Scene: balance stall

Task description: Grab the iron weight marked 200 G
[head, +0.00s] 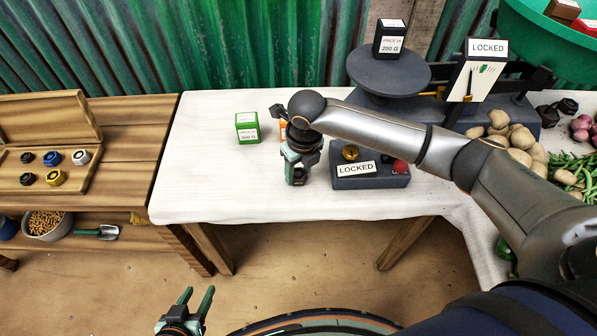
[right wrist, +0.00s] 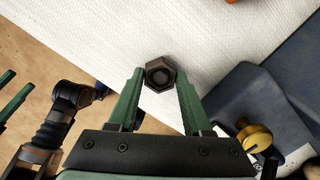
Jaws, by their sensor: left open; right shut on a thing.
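My right gripper (head: 296,180) is at the white-covered table, left of the grey control box. In the right wrist view its green fingers (right wrist: 160,76) are shut on a dark brown hexagonal iron weight (right wrist: 160,73) with a round hollow in its top. I can read no mark on the weight. My left gripper (head: 198,294) is open and empty, low in front of the table.
A scale pan (head: 388,76) carries a black box (head: 391,40) labelled "PRICE IN 200 G". A grey box (head: 370,182) and the scale's dial (head: 478,75) bear "LOCKED" signs. A green box (head: 247,128) stands behind my right gripper. A wooden case (head: 90,163) with several coloured weights lies left.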

